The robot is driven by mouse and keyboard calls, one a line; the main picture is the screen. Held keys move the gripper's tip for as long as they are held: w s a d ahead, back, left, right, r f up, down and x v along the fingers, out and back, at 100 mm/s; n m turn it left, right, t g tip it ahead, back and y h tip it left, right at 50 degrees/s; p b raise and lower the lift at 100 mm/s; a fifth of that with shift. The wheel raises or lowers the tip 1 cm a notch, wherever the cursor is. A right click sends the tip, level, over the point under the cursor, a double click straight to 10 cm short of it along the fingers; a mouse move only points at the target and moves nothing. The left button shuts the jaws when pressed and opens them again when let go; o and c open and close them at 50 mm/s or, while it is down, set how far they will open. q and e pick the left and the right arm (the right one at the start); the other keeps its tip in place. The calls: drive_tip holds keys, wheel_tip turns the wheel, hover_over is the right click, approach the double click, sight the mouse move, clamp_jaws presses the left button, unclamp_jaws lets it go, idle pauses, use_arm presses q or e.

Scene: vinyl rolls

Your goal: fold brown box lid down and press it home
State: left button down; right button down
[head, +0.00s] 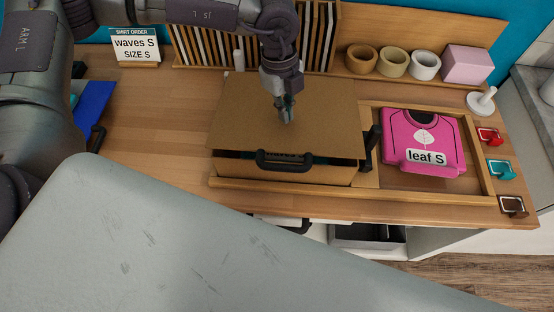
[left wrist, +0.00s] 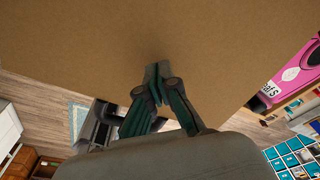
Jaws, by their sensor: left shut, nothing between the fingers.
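The brown box (head: 300,172) stands on the table in the head view. Its flat brown lid (head: 240,115) lies over the top, with a dark gap showing along the front under the lid's edge. A black handle (head: 284,160) is on the front side. My left gripper (head: 286,118) points down at the middle of the lid with its fingers shut and empty. In the left wrist view the shut fingertips (left wrist: 158,75) are at the lid's brown surface (left wrist: 120,35); I cannot tell whether they touch. My right gripper is in neither view.
A pink folded shirt (head: 415,130) labelled "leaf S" lies in a wooden frame right of the box. Several vinyl rolls (head: 361,58) and a pink block (head: 467,64) stand on the back shelf. A sign (head: 136,47) reads "waves S".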

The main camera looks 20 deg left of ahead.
use_arm(q)
drive_tip(key=shift+f+b, duration=1.65)
drive_tip(key=shift+f, duration=0.3)
drive_tip(key=shift+r, duration=0.15)
wheel_tip(320, 180, up, 2)
drive_tip(key=shift+p, duration=0.65)
drive_tip(key=shift+r+p, duration=1.45)
drive_tip(key=shift+r, duration=2)
